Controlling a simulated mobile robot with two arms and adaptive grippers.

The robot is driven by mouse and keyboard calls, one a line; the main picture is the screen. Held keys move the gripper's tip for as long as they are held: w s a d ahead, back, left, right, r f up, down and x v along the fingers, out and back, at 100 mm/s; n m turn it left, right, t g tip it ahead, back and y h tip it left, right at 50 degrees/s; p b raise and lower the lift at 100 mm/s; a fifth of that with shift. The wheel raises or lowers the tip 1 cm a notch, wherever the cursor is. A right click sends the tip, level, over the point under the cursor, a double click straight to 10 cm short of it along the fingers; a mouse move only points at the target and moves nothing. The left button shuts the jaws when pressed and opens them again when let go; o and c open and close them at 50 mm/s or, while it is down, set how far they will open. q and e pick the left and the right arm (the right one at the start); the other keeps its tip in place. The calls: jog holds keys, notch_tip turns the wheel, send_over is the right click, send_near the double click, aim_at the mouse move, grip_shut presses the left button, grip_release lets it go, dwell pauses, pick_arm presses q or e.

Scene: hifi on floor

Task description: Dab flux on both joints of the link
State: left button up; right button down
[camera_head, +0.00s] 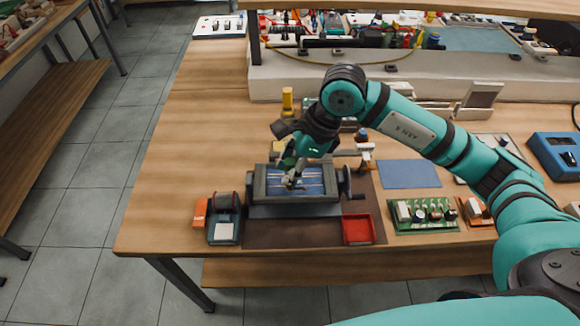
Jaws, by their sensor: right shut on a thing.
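A dark vice-like holder (262,188) with a crank on its right side stands on the brown mat near the table's front. A blue flat piece (315,182) with pale lines lies between its jaws. My right gripper (292,178) points down over this piece. It is shut on a small slim thing, mostly hidden by the fingers, so I cannot tell what it is or whether its tip touches the piece. The link and its joints are too small to make out. My left gripper is not in view.
A red tray (358,229) lies right of the holder, and a dark box with a pale pad (224,231) lies left. A green circuit board (424,216), a blue mat (408,174) and a blue device (556,155) are further right. The table's left part is clear.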

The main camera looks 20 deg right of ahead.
aim_at(286, 162)
jog(key=shift+r+p, duration=1.05)
jog(key=shift+r, duration=1.15)
jog(key=shift+s+d+f+p, duration=0.2)
jog(key=shift+d+f+p, duration=0.6)
jog(key=shift+f, duration=0.15)
jog(key=shift+s+d+f+p, duration=0.2)
jog(key=shift+d+f+p, duration=0.55)
jog(key=shift+f, duration=0.15)
jog(key=shift+b, duration=0.6)
jog(key=shift+f+b, duration=0.4)
jog(key=shift+b, duration=0.05)
jog(key=shift+s+b, duration=0.1)
jog(key=shift+b, duration=0.25)
dwell(1.0)
